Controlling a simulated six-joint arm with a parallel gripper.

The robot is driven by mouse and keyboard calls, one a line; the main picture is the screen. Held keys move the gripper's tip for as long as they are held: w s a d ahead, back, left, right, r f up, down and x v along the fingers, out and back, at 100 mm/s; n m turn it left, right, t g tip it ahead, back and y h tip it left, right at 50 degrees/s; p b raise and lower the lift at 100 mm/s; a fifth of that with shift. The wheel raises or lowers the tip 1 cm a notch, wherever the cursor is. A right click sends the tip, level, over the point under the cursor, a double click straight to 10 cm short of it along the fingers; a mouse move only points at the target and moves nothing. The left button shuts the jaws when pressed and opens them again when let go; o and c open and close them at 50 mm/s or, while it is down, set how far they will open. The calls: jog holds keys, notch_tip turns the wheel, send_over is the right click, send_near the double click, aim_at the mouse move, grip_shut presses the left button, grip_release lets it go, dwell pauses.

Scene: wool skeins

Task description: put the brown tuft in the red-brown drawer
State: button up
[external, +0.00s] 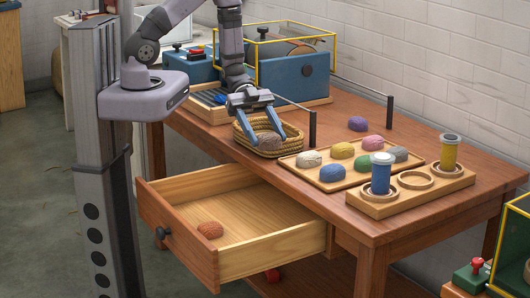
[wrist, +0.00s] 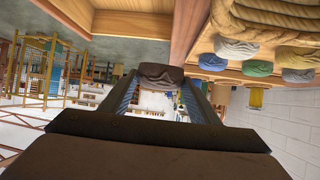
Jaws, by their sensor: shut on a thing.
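My gripper (external: 262,136) is shut on a dull brown tuft (external: 270,141). In the wrist view the tuft (wrist: 160,76) sits between the blue fingertips (wrist: 161,85). In the external view the gripper and tuft overlap the wicker basket (external: 247,144); I cannot tell how high above it they are. The red-brown drawer (external: 178,246) is pulled out from the table, below and in front of the gripper. An orange-brown tuft (external: 210,230) lies on its pale floor near the front panel; the rest of the floor is bare.
A wooden tray (external: 327,184) on the table holds several coloured tufts. A purple tuft (external: 357,123) lies behind it. A wooden rack (external: 410,199) holds a blue spool (external: 381,175) and a yellow spool (external: 449,153). A yellow-framed blue machine (external: 290,75) stands at the back.

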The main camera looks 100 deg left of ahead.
notch_tip(320, 180, up, 7)
jog(key=shift+r, duration=0.1)
jog(key=shift+w+a+r, duration=0.1)
jog(key=shift+w+a, duration=0.05)
jog(key=shift+a, duration=0.05)
jog(key=w+a+n+t+y+b, duration=0.1)
jog(key=w+a+n+t+y, duration=0.1)
jog(key=w+a, duration=0.3)
jog(key=shift+w+a+n+y+b, duration=0.25)
jog(key=shift+a+n+y+b, duration=0.05)
jog(key=shift+a+n, duration=0.35)
jog(key=w+a+n+y, duration=0.1)
jog(key=a, duration=0.2)
jog(key=w+a+n+t+y+b, duration=0.1)
jog(key=a+n+y, duration=0.1)
jog(key=a, duration=0.1)
jog(key=w+a+n+t+y+b, duration=0.1)
jog(key=w+a, duration=0.1)
jog(key=a, duration=0.2)
jog(key=shift+a+r+n, duration=0.1)
jog(key=shift+r+n, duration=0.1)
jog(key=shift+n, duration=0.05)
jog(key=n+g+y+b, duration=0.3)
jog(key=n+y+b, duration=0.2)
jog(key=n+y, duration=0.7)
send_over(304, 127)
jog(key=shift+f+p, duration=0.4)
jog(key=shift+f, duration=7.3)
